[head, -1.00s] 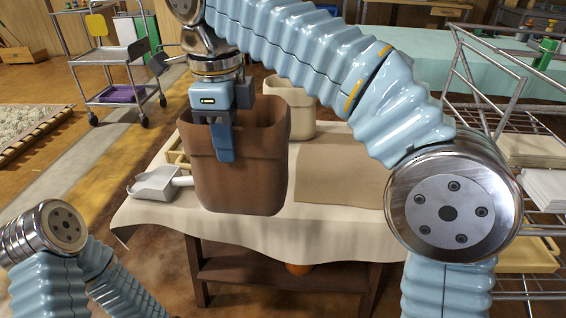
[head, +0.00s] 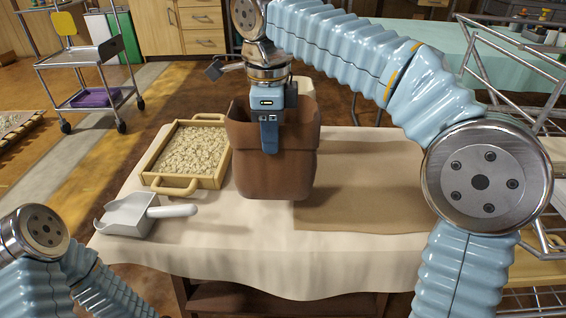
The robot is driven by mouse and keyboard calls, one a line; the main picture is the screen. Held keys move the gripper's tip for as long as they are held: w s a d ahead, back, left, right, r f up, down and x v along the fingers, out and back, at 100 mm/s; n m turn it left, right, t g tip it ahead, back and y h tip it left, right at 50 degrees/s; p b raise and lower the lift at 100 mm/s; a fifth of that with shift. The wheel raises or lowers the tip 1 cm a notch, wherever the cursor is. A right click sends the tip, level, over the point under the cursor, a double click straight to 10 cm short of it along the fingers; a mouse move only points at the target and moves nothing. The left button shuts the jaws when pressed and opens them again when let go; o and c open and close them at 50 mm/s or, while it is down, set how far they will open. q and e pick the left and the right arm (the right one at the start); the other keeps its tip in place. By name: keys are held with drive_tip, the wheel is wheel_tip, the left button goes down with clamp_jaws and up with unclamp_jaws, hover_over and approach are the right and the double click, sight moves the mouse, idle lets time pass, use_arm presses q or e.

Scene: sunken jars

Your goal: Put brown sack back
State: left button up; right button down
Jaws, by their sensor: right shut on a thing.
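The brown sack (head: 288,170) is a tall, open-topped brown container near the middle of the head view. My right gripper (head: 270,135) is shut on its near rim from above. One finger shows outside the wall; the other is hidden. The sack is upright, over the table at the left part of a flat brown mat (head: 365,205). I cannot tell whether its base touches. Of my left arm only a part shows at the lower left; its gripper is out of view.
A wooden tray of pale flakes (head: 183,187) lies left of the sack on the cloth-covered table (head: 240,245). A grey scoop (head: 130,215) lies in front of the tray. A wire rack (head: 500,75) stands at the right. The mat's right part is clear.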

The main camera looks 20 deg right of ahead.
sight(283, 161)
drive_tip(key=d+f, duration=0.2)
drive_tip(key=shift+w+f, duration=0.35)
drive_tip(key=shift+w, duration=0.05)
drive_tip(key=shift+w+d+f+b, duration=0.15)
drive_tip(key=shift+f+b, duration=0.1)
drive_tip(key=shift+f, duration=0.7)
drive_tip(key=shift+s+d+f+b, duration=0.15)
drive_tip(key=shift+f+b, duration=0.1)
drive_tip(key=shift+f, duration=0.65)
drive_tip(key=shift+w, duration=0.1)
drive_tip(key=shift+f+b, duration=0.3)
drive_tip(key=shift+f, duration=0.15)
drive_tip(key=c, duration=1.5)
unclamp_jaws()
drive_tip(key=shift+f, duration=0.1)
drive_tip(key=shift+o, duration=1.2)
drive_tip(key=shift+d+f, duration=0.1)
drive_tip(key=shift+f, duration=0.05)
drive_tip(key=shift+o, duration=0.8)
drive_tip(key=shift+r, duration=0.2)
